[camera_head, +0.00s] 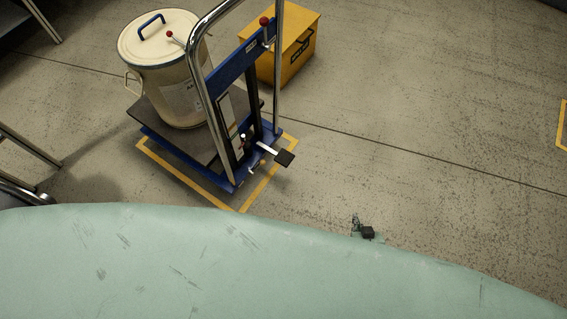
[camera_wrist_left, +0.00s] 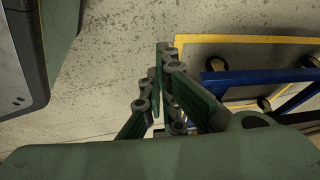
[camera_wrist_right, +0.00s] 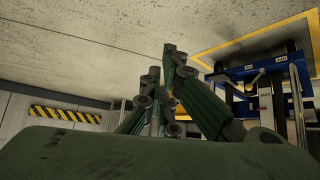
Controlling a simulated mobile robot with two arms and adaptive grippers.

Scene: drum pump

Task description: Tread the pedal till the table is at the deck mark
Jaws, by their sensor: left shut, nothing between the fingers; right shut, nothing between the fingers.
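The lift table (camera_head: 153,121) has a dark top and sits low in its blue frame. A cream drum (camera_head: 165,75) with a blue lid handle stands upright on it. The black pedal (camera_head: 285,158) sticks out on a pale lever at the foot of the mast (camera_head: 229,73). I cannot make out the deck mark. My right gripper (camera_head: 362,220) shows just past my body's edge, below and right of the pedal and apart from it. Its fingers are shut and empty in the right wrist view (camera_wrist_right: 167,62). My left gripper (camera_wrist_left: 160,58) is shut and empty in its wrist view.
Yellow floor lines (camera_head: 257,186) frame the lift. A yellow box (camera_head: 291,47) stands behind it. A chrome push handle (camera_head: 196,65) and red-knobbed levers rise from the lift. Metal legs (camera_head: 27,148) stand at the left edge.

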